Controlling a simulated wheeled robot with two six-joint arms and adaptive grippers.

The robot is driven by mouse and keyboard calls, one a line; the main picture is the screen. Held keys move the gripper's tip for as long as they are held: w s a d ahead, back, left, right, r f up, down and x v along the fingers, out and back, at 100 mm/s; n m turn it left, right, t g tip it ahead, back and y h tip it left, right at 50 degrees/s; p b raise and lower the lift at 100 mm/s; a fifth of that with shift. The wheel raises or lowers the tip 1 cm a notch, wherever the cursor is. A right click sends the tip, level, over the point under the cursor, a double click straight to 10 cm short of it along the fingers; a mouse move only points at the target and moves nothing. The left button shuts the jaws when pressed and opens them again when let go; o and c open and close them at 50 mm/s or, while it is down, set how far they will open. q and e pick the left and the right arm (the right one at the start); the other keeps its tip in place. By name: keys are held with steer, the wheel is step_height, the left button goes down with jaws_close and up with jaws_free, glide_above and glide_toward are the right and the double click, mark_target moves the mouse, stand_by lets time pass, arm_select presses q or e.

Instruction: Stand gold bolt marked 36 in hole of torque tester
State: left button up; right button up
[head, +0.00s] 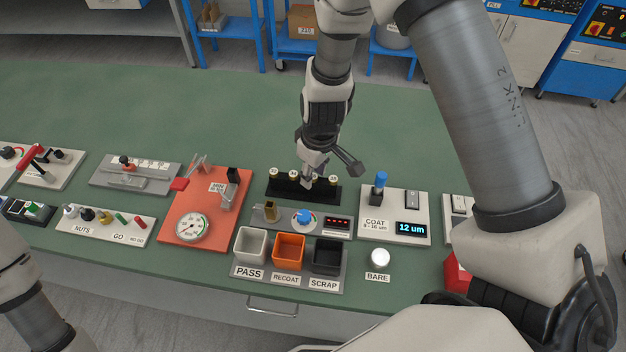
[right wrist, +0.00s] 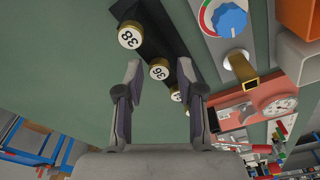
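A black rack (head: 288,193) holds a row of gold bolts with white numbered tops. In the right wrist view, the gold bolt marked 36 (right wrist: 160,70) stands in it, next to the bolt marked 38 (right wrist: 130,38). My right gripper (head: 311,181) is over the rack; in its wrist view its open fingers (right wrist: 160,72) lie either side of the 36 bolt. I cannot tell whether they touch it. The grey unit with blue knob and red display, seemingly the torque tester (head: 285,222), has a gold socket (head: 270,212), with its dark opening visible in the wrist view (right wrist: 248,84). My left gripper is out of view.
White, orange and black bins (head: 289,247) stand in front of the tester. A red gauge station (head: 205,200) is left of the rack, and a coat gauge (head: 395,228) is right. The green bench (head: 230,110) behind the rack is clear.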

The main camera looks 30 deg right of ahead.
jaws_close()
steer(key=shift+r+p, duration=2.6)
steer(key=shift+r, duration=0.5)
